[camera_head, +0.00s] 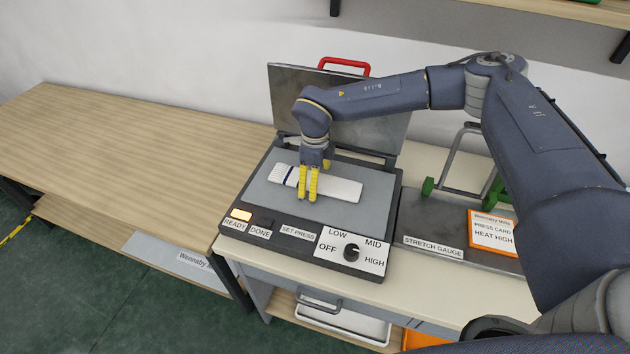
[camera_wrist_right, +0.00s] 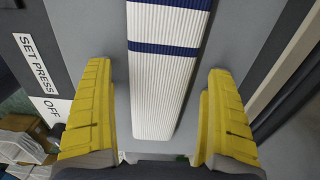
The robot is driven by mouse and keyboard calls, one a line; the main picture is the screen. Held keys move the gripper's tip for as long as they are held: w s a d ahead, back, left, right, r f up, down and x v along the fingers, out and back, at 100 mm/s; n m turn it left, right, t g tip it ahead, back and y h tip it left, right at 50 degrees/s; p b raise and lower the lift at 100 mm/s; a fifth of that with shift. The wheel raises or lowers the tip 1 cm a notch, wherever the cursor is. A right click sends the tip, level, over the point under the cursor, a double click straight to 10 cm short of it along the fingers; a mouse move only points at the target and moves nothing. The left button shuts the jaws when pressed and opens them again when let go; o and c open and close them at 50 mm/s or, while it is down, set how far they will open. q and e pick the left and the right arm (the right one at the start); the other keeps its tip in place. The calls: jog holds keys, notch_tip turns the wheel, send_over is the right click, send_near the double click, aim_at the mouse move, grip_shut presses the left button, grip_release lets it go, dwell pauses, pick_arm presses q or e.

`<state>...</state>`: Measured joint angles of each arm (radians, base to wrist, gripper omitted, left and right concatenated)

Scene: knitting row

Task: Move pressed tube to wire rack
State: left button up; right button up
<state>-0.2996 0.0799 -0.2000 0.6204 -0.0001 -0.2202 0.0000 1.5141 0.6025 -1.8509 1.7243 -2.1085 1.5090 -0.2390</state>
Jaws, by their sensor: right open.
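The pressed tube (camera_head: 342,190) is a flat white ribbed strip with navy bands. It lies on the grey bed of the open press (camera_head: 270,192). In the right wrist view the tube (camera_wrist_right: 160,95) runs between my two yellow fingers, with a gap on both sides. My right gripper (camera_head: 312,188) is open over the tube, towards its banded left part, pointing down. Whether the fingertips touch the bed cannot be told. I cannot make out a wire rack for certain. My left gripper is not in view.
The press lid (camera_head: 395,120) with its red handle (camera_head: 343,66) stands raised behind my arm. A green-footed metal frame (camera_head: 466,150) and an orange-edged card (camera_head: 492,232) are at the right. The wooden table (camera_head: 130,165) at the left is bare. A white tray (camera_head: 345,322) sits below.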

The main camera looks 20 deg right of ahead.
jog(key=c, duration=1.1)
jog(key=shift+r, duration=0.1)
